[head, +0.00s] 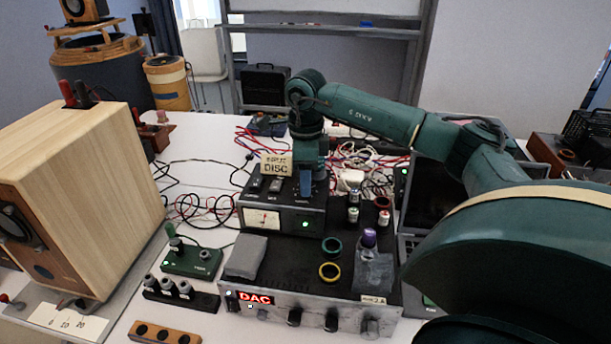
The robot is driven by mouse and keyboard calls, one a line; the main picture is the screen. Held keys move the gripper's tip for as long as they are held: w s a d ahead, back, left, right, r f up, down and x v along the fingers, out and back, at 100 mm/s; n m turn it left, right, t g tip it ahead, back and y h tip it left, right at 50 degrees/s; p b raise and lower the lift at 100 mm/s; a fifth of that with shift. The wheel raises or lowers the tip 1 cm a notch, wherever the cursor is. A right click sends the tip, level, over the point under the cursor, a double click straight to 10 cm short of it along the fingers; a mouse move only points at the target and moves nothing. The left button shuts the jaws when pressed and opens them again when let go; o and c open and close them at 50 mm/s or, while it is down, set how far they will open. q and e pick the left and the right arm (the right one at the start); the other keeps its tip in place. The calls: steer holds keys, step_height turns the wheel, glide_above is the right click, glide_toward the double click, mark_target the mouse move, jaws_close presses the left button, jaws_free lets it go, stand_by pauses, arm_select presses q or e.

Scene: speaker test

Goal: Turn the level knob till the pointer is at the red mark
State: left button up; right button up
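My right arm comes in from the right. Its gripper (305,184) points down over the top of a black meter box (318,222), near a tag marked DISC. The fingers show as one narrow blue piece, so their gap is hidden. Whether they touch anything under them cannot be told. The meter box has a pale dial (262,218) and a lit green lamp; any red mark is too small to make out. I cannot tell which knob is the level knob; one may be hidden behind the gripper. My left gripper is not in view.
The meter box stands on a DAC unit (255,298) with dark front knobs (331,320), two rings and a purple-topped item. A wooden speaker (95,195) stands at left. Small socket blocks (180,293) lie between. Cables crowd the back of the white table.

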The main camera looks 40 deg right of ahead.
step_height(320, 180, up, 13)
steer(key=shift+r, duration=0.1)
stand_by(0.7)
steer(key=shift+s, duration=0.1)
stand_by(0.4)
